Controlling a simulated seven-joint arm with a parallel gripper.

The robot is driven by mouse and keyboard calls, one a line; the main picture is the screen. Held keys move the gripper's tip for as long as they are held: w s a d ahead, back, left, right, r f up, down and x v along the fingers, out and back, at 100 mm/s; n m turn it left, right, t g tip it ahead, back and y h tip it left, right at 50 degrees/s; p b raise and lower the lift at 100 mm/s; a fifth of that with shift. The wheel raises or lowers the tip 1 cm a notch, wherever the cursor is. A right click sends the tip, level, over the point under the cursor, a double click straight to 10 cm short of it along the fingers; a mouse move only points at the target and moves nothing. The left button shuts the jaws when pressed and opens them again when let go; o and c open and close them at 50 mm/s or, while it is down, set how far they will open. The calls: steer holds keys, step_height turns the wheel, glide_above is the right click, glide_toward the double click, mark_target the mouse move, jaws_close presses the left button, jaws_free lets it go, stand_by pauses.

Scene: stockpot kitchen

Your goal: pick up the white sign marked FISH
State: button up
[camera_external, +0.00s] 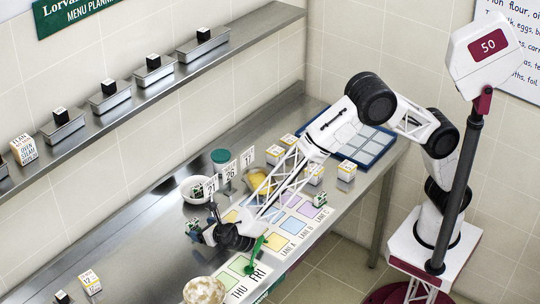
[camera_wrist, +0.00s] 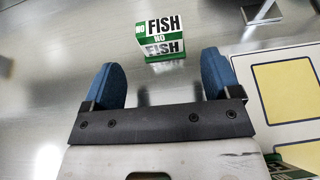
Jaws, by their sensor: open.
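The FISH sign (camera_wrist: 160,38) is a small white and green block in the wrist view, lettered NO FISH on two faces. It rests on the steel counter, ahead of and between the two blue fingertips, with a visible gap to both. My gripper (camera_wrist: 160,72) is open and empty. In the external view my gripper (camera_external: 207,226) is low over the counter, and a small green and white block, likely the sign (camera_external: 192,225), shows just left of it, partly hidden.
A printed mat with coloured squares (camera_external: 281,241) lies right of my gripper. A white bowl (camera_external: 198,190), a green-lidded tub (camera_external: 221,158) and number cards (camera_external: 229,170) stand behind it. A wall shelf (camera_external: 130,112) holds metal pans. Bare counter (camera_external: 125,240) lies to the left.

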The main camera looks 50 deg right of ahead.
mark_target(194, 224)
steer(key=shift+x, duration=1.1)
steer(key=shift+w, duration=0.1)
steer(key=shift+r+x, duration=0.2)
steer(key=shift+x, duration=2.35)
steer(key=shift+d, duration=0.1)
steer(key=c, duration=1)
steer(key=shift+r, duration=0.1)
steer(key=shift+r, duration=4.9)
